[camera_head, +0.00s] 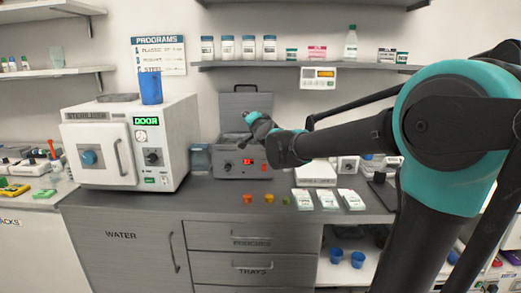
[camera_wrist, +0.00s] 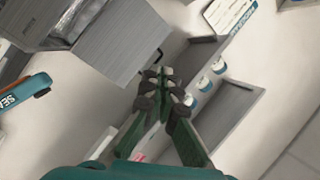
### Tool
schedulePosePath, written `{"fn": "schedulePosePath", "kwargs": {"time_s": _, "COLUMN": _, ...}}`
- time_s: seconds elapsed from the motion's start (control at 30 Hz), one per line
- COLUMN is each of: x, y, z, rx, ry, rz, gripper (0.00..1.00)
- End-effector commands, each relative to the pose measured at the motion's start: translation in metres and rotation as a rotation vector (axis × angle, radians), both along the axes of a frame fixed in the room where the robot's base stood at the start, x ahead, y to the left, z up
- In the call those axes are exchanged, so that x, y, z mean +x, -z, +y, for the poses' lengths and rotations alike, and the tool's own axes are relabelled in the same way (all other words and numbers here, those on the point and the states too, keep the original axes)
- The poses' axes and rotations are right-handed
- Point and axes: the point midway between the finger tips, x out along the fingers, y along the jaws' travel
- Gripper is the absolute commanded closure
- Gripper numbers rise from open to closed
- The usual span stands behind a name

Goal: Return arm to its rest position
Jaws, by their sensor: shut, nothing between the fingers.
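My arm reaches in from the right of the head view, with its large teal joint near the camera, and stretches left over the counter. Its far end is in front of the grey device with a red display (camera_head: 243,165). In the wrist view my gripper (camera_wrist: 161,76) is shut, its dark fingertips together with nothing held. In the head view the fingers are small and hard to make out against the grey device.
A white sterilizer (camera_head: 130,145) with a blue cup (camera_head: 151,88) on top stands left on the grey counter (camera_head: 225,200). Small coloured items and white packets (camera_head: 326,199) lie near the front edge. A shelf (camera_head: 300,66) with jars is above. The wrist view shows shelf jars (camera_wrist: 219,66).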

Motion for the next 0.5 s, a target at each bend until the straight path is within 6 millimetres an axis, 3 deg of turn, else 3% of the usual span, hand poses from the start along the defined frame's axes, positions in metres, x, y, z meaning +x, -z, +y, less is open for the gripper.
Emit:
{"fn": "schedulePosePath", "kwargs": {"time_s": 0.03, "x": -0.014, "y": 0.027, "z": -0.013, "rx": -0.083, "ry": -0.025, "rz": 0.033, "gripper": 1.00}}
{"fn": "schedulePosePath", "kwargs": {"time_s": 0.2, "x": -0.068, "y": 0.125, "z": -0.051, "rx": -0.369, "ry": -0.117, "rz": 0.177, "gripper": 1.00}}
{"fn": "schedulePosePath", "kwargs": {"time_s": 0.37, "x": -0.126, "y": 0.209, "z": -0.095, "rx": -0.591, "ry": -0.180, "rz": 0.334, "gripper": 1.00}}
{"fn": "schedulePosePath", "kwargs": {"time_s": 0.5, "x": -0.183, "y": 0.276, "z": -0.136, "rx": -0.753, "ry": -0.224, "rz": 0.487, "gripper": 1.00}}
